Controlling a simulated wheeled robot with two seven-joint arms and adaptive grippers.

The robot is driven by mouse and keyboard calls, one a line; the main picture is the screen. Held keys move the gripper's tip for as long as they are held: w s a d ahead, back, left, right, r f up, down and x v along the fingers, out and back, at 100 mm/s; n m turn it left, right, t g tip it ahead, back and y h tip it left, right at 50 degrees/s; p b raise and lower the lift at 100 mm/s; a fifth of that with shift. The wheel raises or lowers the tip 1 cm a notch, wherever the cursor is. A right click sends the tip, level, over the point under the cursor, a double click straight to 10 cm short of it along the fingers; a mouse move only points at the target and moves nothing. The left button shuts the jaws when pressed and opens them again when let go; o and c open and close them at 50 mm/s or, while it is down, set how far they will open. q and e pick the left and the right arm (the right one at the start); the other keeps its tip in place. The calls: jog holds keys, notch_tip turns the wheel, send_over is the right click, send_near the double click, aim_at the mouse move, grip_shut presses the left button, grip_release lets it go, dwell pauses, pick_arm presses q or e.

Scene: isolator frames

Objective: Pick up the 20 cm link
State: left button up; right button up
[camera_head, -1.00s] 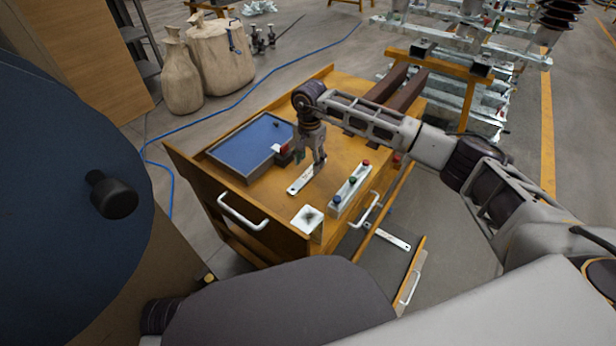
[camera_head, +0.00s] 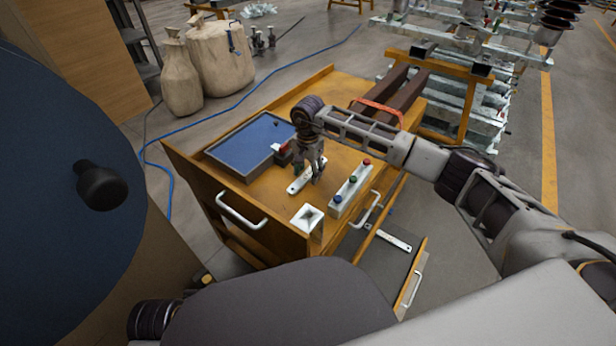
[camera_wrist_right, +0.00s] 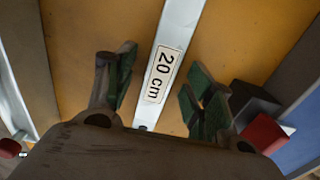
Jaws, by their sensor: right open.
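The 20 cm link (camera_head: 296,187) is a flat pale metal bar lying on the wooden cart top, between the blue tray and the button bar. In the right wrist view the link (camera_wrist_right: 180,28) bears a "20 cm" label and runs between the fingers. My right gripper (camera_head: 308,177) is directly over the link, fingers pointing down. In the right wrist view the gripper (camera_wrist_right: 162,82) is open, with one green-padded finger on each side of the link and space between. My left gripper is not in view.
A blue tray (camera_head: 237,154) lies left of the link, with a small red and black object (camera_head: 281,153) at its edge. A bar with coloured buttons (camera_head: 350,191) and a white square piece (camera_head: 307,216) are close by.

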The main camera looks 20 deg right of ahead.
dwell(0.4)
grip_shut()
jog(key=shift+w+r, duration=0.1)
